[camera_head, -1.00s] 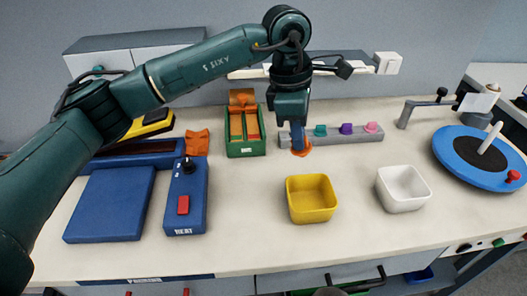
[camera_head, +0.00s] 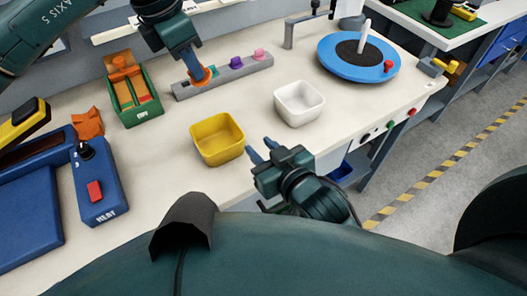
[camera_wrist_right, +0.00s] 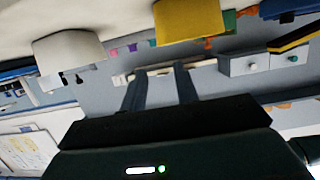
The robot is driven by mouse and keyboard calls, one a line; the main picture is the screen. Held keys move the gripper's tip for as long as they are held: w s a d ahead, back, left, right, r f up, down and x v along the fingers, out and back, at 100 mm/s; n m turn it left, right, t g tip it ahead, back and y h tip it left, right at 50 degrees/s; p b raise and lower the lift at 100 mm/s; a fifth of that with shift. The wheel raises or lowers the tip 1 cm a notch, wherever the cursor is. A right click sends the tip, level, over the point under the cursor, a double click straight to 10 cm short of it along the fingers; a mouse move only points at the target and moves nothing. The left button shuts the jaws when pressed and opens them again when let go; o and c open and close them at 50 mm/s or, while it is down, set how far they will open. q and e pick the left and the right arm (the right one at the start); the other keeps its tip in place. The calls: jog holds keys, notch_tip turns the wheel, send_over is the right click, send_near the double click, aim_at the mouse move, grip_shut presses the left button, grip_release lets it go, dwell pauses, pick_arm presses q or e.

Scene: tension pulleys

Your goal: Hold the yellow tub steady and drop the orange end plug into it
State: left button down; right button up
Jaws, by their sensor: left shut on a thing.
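The yellow tub (camera_head: 218,140) stands upright on the bench, open at the top and looking empty. It also shows in the right wrist view (camera_wrist_right: 188,20). My left gripper (camera_head: 195,70) points down behind the tub and is shut on the orange end plug (camera_head: 207,76), at the left part of the grey rail. I cannot tell whether the plug is clear of the rail. My right gripper (camera_head: 261,149) is at the bench's front edge, right of the tub, not touching it. Its fingers are apart and empty, also in the right wrist view (camera_wrist_right: 160,88).
The grey rail (camera_head: 225,75) holds purple and pink plugs. A white tub (camera_head: 299,103) stands right of the yellow one. A green box (camera_head: 136,105) with orange parts and a blue control box (camera_head: 97,190) stand left. A blue turntable (camera_head: 335,70) stands at the back right.

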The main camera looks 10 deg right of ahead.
aim_at(238, 126)
jog(key=x, duration=1.1)
jog(key=shift+w+f, duration=0.1)
jog(key=shift+w, duration=0.1)
grip_shut()
